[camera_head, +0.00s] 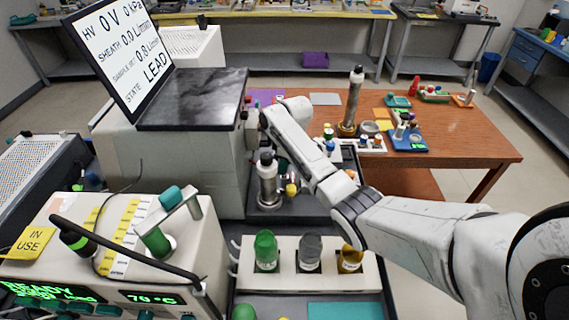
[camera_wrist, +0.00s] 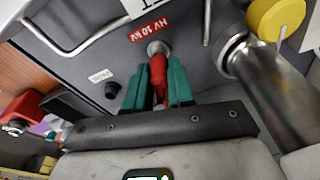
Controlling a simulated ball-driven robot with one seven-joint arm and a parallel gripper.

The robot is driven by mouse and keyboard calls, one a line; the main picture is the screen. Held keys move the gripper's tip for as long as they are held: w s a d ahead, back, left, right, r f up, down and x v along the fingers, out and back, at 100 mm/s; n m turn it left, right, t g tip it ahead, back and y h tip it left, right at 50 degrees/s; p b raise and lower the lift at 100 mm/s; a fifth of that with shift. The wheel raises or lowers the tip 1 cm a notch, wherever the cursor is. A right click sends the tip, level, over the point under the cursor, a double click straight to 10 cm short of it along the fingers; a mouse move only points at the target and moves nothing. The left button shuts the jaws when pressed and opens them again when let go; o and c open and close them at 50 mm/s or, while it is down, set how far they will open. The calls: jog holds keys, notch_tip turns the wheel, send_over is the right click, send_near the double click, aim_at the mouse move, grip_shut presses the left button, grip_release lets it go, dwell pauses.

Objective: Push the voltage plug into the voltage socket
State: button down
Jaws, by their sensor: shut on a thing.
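The red voltage plug (camera_wrist: 158,72) is between the teal fingers of my gripper (camera_wrist: 157,82) in the wrist view. My gripper is shut on it. The plug's far end meets the round metal voltage socket (camera_wrist: 158,47) in the grey panel, beside the red "HV 10 kV" label (camera_wrist: 150,27). The plug looks lined up with the socket and touching it or partly in it; how deep it sits is hidden. In the head view my arm reaches to the right side of the grey classifier box (camera_head: 190,165), and the plug and socket cannot be made out.
A metal cylinder with a yellow knob (camera_wrist: 275,18) is close to the right of my gripper in the wrist view. A small black knob (camera_wrist: 112,90) and metal handles are on the panel. In the head view a bottle rack (camera_head: 290,283) stands below my arm.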

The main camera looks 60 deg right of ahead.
jog(key=shift+f, duration=0.5)
jog(key=c, duration=0.9)
grip_release()
jog(key=r, duration=0.3)
jog(key=s+r+b, duration=0.1)
jog(key=r, duration=0.6)
jog(key=shift+s+d+r, duration=0.2)
jog(key=shift+s+r, duration=0.05)
jog(key=shift+r, duration=0.1)
jog(key=shift+s, duration=0.1)
